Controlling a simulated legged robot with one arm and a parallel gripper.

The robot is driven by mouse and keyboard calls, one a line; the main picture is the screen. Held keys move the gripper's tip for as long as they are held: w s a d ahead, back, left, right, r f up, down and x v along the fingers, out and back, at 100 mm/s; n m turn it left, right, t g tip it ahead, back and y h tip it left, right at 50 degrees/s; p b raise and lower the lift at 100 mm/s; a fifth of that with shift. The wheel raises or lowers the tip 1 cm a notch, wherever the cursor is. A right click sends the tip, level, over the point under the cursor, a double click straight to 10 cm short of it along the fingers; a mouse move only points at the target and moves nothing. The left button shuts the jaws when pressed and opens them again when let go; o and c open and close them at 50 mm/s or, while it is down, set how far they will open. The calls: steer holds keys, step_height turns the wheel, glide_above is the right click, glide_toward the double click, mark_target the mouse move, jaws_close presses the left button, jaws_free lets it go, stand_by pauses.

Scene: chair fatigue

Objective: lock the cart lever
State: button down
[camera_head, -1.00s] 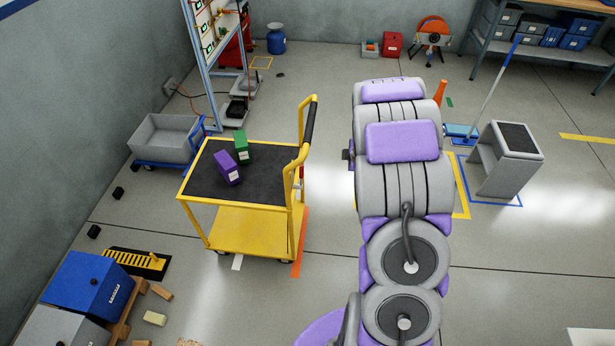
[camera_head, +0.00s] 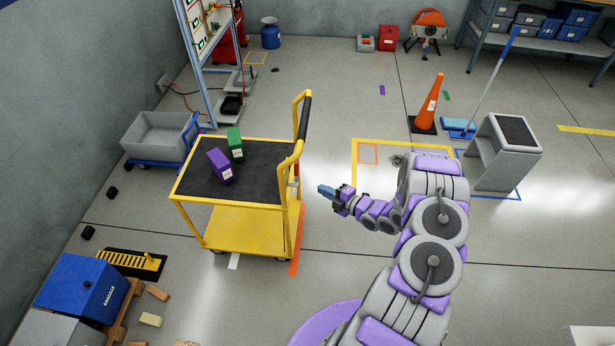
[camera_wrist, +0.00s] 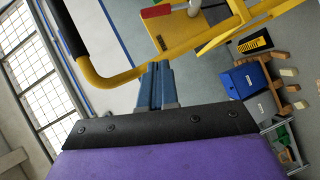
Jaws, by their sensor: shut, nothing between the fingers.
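The yellow cart (camera_head: 240,218) with a black top stands left of centre. A small lever with a red part (camera_head: 296,170) is on its right side by the handle (camera_head: 303,125). In the wrist view the lever's red end (camera_wrist: 156,11) and a pale grey piece lie at the top, near the yellow frame; I cannot tell whether it is locked. My gripper (camera_head: 324,191) is shut and empty, just right of the cart, apart from it. Its blue fingers (camera_wrist: 157,72) point toward the yellow handle bar (camera_wrist: 110,80) in the wrist view.
A purple box (camera_head: 221,166) and a green box (camera_head: 235,143) sit on the cart top. Open floor lies right of the cart.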

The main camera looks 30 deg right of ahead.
steer(key=b, duration=0.2)
glide_toward(296, 174)
steer(key=w+a+r, duration=0.2)
steer(key=a, duration=0.2)
steer(key=shift+w+d+f, duration=0.2)
steer(key=shift+w+f, duration=0.05)
steer(key=shift+w, duration=0.45)
steer(key=shift+w+d+f, duration=0.2)
steer(key=shift+w, duration=0.45)
steer(key=shift+w+d+f, duration=0.2)
steer(key=shift+w+f, duration=0.05)
steer(key=shift+w, duration=0.45)
steer(key=shift+w+r, duration=0.1)
